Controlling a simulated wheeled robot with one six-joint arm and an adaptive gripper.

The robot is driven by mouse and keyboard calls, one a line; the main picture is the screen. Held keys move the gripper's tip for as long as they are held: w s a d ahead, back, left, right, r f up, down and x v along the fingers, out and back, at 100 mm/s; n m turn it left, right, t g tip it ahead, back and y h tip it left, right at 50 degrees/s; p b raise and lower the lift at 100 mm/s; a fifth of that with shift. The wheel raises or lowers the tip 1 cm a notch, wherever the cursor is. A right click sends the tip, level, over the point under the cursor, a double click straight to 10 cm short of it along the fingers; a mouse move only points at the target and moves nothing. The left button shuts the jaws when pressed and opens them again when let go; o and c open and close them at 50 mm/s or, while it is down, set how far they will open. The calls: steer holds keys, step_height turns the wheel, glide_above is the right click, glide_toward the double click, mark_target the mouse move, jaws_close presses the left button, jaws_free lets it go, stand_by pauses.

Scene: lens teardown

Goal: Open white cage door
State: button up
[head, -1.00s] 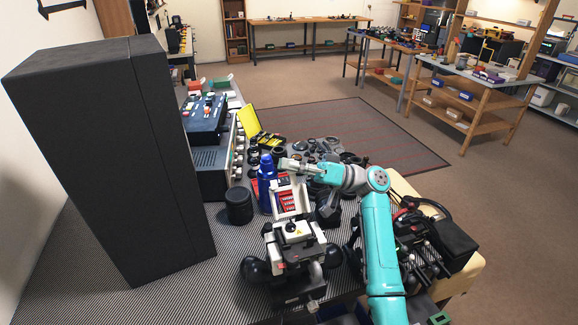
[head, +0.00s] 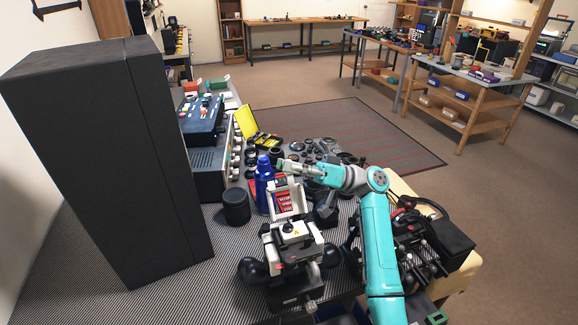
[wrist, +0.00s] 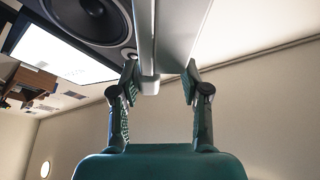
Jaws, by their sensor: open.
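In the head view, a white upright frame (head: 288,197) that looks like the cage door stands at the back of a white and black machine (head: 292,240) on the striped bench top. Red parts show through the frame. My gripper (head: 284,168) is just above the frame's top edge. In the wrist view, my gripper (wrist: 160,72) is open, with its two fingers apart. A pale grey bar (wrist: 148,40) reaches down between the fingertips, nearer the left one. I cannot tell whether it touches a finger or is part of the door.
A tall black cabinet (head: 105,160) stands at the left. A blue bottle (head: 264,185) and a black cylinder (head: 236,206) are left of the frame. Many dark parts crowd the bench behind and right. A round black speaker-like disc (wrist: 88,14) shows in the wrist view.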

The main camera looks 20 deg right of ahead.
steer(key=v, duration=1.1)
steer(key=shift+d, duration=0.35)
steer(key=shift+f, duration=0.1)
